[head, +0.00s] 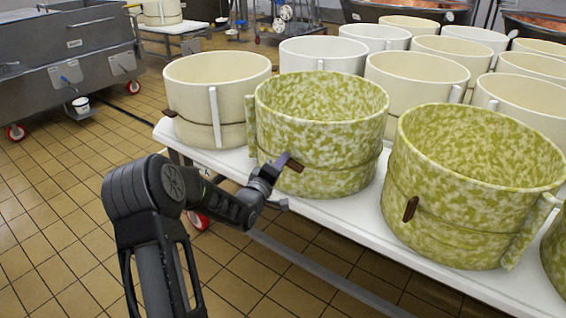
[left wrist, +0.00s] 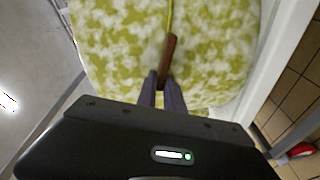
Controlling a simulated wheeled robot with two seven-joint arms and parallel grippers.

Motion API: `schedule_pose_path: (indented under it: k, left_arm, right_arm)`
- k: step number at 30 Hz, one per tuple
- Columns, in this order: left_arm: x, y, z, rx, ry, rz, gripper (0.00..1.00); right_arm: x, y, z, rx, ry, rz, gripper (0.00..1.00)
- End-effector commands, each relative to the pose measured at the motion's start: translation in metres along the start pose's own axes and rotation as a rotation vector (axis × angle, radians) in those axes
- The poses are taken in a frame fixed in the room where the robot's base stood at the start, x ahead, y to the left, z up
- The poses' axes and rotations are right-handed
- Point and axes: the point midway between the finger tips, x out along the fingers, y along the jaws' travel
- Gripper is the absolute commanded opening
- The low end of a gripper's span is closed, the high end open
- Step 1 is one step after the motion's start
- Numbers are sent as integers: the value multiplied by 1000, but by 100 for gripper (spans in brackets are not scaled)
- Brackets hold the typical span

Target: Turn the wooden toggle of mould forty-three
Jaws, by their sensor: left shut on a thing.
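A green-and-cream mottled mould (head: 320,125) stands on the white table. Its dark brown wooden toggle (head: 296,165) is on the near side at the cord around the mould. In the left wrist view the toggle (left wrist: 169,52) slants slightly, its lower end between the fingers. My left gripper (head: 285,163) reaches the mould from the left and is shut on this toggle; its fingertips also show in the left wrist view (left wrist: 164,79). No mould number is readable. My right gripper is not in view.
Another mottled mould (head: 460,230) with its own toggle (head: 410,208) stands to the right. A cream mould (head: 215,90) stands to the left, with several more behind. The white table (head: 350,218) has a narrow bare front edge. Tiled floor is open in front.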

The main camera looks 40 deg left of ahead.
Motion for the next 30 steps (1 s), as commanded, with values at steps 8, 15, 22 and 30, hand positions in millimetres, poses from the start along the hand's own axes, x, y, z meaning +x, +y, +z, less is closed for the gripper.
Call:
schedule_pose_path:
  k: [8, 15, 22, 30]
  left_arm:
    - [0, -7, 0, -228, 2, -1, 0]
    - [0, -10, 1, -348, 2, 0, 0]
    - [0, -11, 1, -389, 2, 0, 0]
    - [0, -11, 1, -393, 2, 0, 0]
  right_arm:
    - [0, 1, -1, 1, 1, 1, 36]
    - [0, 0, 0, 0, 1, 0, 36]
    - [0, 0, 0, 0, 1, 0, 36]
    - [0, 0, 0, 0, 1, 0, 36]
